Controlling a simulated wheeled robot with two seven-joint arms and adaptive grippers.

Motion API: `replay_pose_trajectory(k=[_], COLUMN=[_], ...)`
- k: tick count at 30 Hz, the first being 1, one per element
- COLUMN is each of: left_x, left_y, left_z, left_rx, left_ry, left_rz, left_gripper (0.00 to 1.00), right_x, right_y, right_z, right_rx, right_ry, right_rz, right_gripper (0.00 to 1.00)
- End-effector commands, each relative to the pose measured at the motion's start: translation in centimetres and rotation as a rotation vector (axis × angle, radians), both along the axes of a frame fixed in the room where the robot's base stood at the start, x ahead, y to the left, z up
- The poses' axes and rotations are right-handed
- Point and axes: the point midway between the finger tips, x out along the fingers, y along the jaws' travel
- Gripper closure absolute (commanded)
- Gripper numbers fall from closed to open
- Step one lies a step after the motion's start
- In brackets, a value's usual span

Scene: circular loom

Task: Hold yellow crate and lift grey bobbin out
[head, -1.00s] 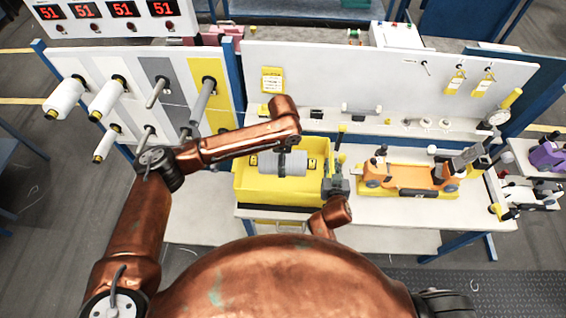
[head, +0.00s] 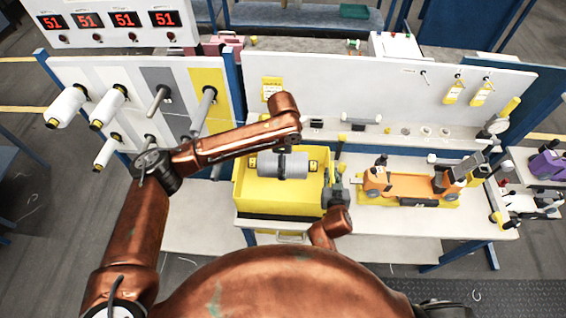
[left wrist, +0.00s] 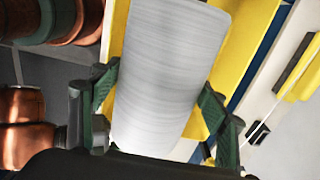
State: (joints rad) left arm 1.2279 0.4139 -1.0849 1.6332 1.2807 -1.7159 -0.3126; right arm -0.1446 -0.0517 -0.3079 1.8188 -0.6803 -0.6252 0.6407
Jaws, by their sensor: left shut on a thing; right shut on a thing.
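The yellow crate (head: 280,205) stands on the white bench. The grey bobbin (head: 268,166) lies crosswise over the crate's opening; I cannot tell whether it touches the floor of the crate. My left gripper (head: 283,160) reaches down from above, shut on the bobbin around its middle. In the left wrist view the grey bobbin (left wrist: 170,65) sits between the two green-padded fingers of the left gripper (left wrist: 158,100), with the yellow crate (left wrist: 245,45) behind it. My right gripper (head: 336,190) is shut on the crate's right wall; its fingertips are partly hidden.
An orange device (head: 400,183) on a yellow base stands right of the crate. A white panel (head: 370,90) rises behind the bench. A rack (head: 140,100) with white and grey rolls stands at the left. The bench front right of the crate is clear.

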Motion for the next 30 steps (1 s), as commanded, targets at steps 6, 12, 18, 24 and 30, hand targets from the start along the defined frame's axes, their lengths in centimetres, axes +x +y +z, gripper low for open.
replay_pose_trajectory(k=[6, 12, 18, 24, 30], left_x=[0.07, 0.07, 0.07, 0.07, 0.07], left_y=[-0.04, -0.04, -0.05, -0.05, -0.05], left_z=[0.13, 0.13, 0.13, 0.13, 0.13], left_rx=[-0.001, -0.001, -0.001, -0.001, -0.001], left_ry=[-0.003, -0.003, -0.003, -0.003, -0.003], left_rz=[0.0, 0.0, 0.0, 0.0, 0.0], left_gripper=[0.9, 0.9, 0.9, 0.9, 0.9], right_x=[-0.05, -0.04, -0.02, -0.01, -0.89], right_y=[0.01, 0.0, 0.0, 0.0, 0.08], right_z=[-0.11, -0.09, -0.04, -0.01, 0.28], right_rx=[-0.001, 0.0, 0.0, 0.0, 0.001], right_ry=[0.002, 0.002, 0.001, 0.0, 0.001], right_rz=[0.0, 0.0, 0.0, 0.0, 0.0], right_gripper=[1.0, 0.78, 0.65, 0.65, 0.65])
